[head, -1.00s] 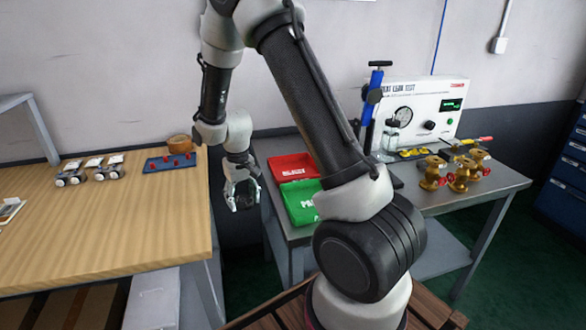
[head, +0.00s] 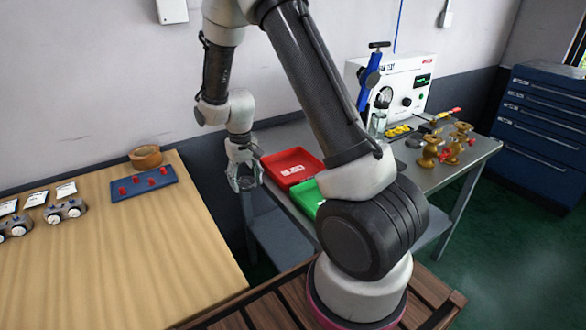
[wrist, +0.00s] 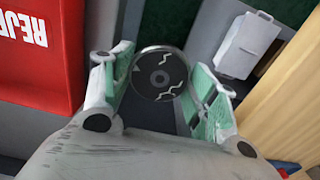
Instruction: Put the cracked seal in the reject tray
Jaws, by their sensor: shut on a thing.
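My gripper (head: 243,179) is shut on the cracked seal (wrist: 160,74), a dark round disc with a hole in its middle and white jagged crack lines on its face. In the wrist view the seal sits between the two green-padded fingers. In the head view the gripper hangs in the gap between the wooden table and the grey bench, and the seal is hard to make out there. The red reject tray (head: 291,166) lies on the bench just right of the gripper. Its lettered wall also shows at the left of the wrist view (wrist: 48,70).
A green tray (head: 308,198) lies in front of the red one, partly hidden by my arm. The wooden table (head: 150,250) carries a blue tray with red pegs (head: 144,184) and a bowl (head: 145,157). A test unit (head: 408,85) and brass valves (head: 430,150) stand on the bench.

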